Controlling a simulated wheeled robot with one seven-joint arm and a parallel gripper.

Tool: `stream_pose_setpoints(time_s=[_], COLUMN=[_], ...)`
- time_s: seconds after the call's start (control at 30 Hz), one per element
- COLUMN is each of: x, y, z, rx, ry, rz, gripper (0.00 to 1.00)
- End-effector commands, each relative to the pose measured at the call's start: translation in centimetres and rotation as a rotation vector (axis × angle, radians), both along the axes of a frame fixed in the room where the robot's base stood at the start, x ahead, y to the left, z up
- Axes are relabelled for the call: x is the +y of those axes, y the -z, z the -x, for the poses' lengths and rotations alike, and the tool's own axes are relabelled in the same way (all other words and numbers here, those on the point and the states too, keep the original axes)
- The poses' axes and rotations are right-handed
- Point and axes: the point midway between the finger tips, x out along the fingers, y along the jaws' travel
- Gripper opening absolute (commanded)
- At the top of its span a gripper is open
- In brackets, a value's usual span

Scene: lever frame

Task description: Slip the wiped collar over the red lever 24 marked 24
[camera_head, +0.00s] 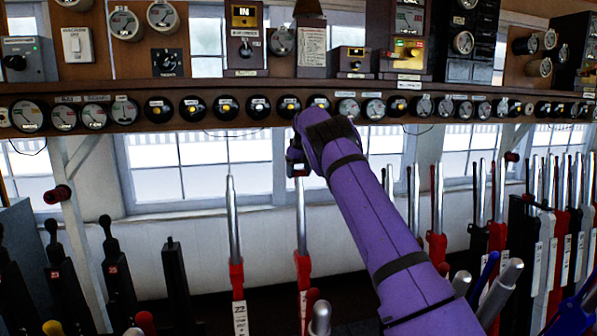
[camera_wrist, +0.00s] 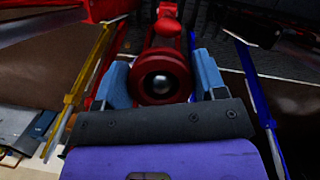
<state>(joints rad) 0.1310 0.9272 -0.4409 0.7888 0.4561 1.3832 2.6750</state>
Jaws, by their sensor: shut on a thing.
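My gripper (camera_head: 297,160), at the end of my purple arm, is above the row of levers. In the wrist view its two blue-grey fingers (camera_wrist: 162,84) are shut on the red collar (camera_wrist: 148,92), a ring with a dark bore. A round silver lever tip shows through the bore, near its middle. In the head view a red lever (camera_head: 302,264) with a silver handle stands upright just below my gripper. Its number is not readable, so I cannot confirm it is 24. I cannot tell whether its tip is inside the collar or just below it.
Another red lever (camera_head: 237,275) with a silver handle and a white plate stands to the left. Black levers (camera_head: 115,262) stand farther left, and more levers crowd the right. A shelf of dials (camera_head: 225,109) runs close behind and above my gripper.

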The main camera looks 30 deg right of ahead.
Motion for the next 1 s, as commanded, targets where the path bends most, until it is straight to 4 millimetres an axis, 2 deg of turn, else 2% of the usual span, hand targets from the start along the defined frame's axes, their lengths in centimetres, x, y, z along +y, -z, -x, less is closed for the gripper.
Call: stream_pose_setpoints(time_s=[0.6,1.0], x=[0.1,0.1], y=[1.6,1.8], z=[0.3,0.3], rx=[0.000,0.000], ry=[-0.001,-0.001], rz=[0.000,0.000], gripper=[0.44,0.44])
